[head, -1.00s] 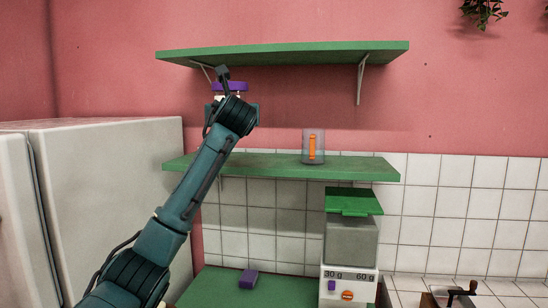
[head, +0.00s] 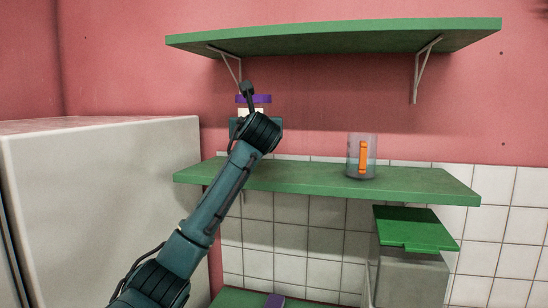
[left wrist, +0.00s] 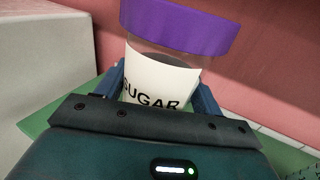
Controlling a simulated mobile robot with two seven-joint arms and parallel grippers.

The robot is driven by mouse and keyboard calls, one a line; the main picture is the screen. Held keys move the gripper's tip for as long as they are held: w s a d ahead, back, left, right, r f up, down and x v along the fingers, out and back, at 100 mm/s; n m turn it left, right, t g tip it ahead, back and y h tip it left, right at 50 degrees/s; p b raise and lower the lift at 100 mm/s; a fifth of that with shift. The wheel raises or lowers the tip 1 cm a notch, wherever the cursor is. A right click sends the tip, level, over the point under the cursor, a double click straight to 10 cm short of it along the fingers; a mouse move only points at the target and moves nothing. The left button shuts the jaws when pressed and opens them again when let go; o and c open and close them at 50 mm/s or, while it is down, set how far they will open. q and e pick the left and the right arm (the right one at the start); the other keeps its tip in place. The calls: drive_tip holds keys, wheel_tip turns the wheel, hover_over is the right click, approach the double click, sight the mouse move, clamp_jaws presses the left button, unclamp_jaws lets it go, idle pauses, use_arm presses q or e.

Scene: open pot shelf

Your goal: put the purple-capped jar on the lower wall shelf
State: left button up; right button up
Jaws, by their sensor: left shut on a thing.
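The purple-capped jar shows its cap (head: 260,99) above my left gripper in the head view, with its lower part hidden behind my wrist. In the left wrist view the jar (left wrist: 160,80) is large, with a purple lid and a white label reading "SUGAR". My left gripper (head: 256,125) is shut on the jar, a finger on each side, and holds it roughly upright. The lower wall shelf (head: 310,180) is a green board. The jar appears above its left part; whether its base touches the board is hidden. My right gripper is not in view.
A clear container with an orange handle (head: 361,157) stands on the lower shelf, right of the jar. The upper green shelf (head: 340,38) and its brackets (head: 427,65) are overhead. A green-topped grey appliance (head: 412,230) stands below right; a white fridge (head: 110,200) is at left.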

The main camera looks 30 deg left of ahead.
use_arm(q)
drive_tip(key=shift+f, duration=3.1)
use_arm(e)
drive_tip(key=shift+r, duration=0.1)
use_arm(q)
drive_tip(key=o, duration=1.3)
drive_tip(key=shift+f, duration=0.15)
drive_tip(key=shift+s+d, duration=0.25)
drive_tip(key=shift+s, duration=0.1)
drive_tip(key=b+v, duration=0.2)
drive_tip(key=v, duration=0.9)
drive_tip(key=shift+s, duration=0.15)
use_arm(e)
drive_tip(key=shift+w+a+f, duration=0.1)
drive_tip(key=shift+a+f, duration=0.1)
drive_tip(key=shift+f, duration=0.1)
